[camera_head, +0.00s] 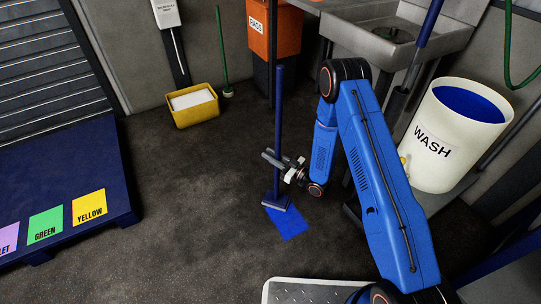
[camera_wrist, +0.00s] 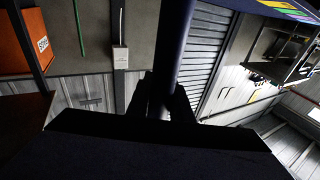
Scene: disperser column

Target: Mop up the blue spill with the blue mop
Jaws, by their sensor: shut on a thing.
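The blue mop (camera_head: 279,110) stands nearly upright in the middle of the head view, its head (camera_head: 276,203) low at the floor. The blue spill (camera_head: 288,223) is a flat bright patch just in front of the mop head, which overlaps its far edge in the picture. I cannot tell whether the head touches the floor. My gripper (camera_head: 272,159) is shut on the lower part of the mop's handle. In the wrist view the dark handle (camera_wrist: 174,45) runs up from between my gripper's fingers (camera_wrist: 161,100); the spill is not visible there.
A white WASH bin (camera_head: 463,112) and a sink (camera_head: 395,38) stand at the right. Another blue-handled tool (camera_head: 429,22) leans there. A yellow tub (camera_head: 194,108), a green-handled brush (camera_head: 222,50) and an orange bin (camera_head: 275,35) line the back. A dark-blue colour-labelled platform (camera_head: 75,160) is left. Floor between is clear.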

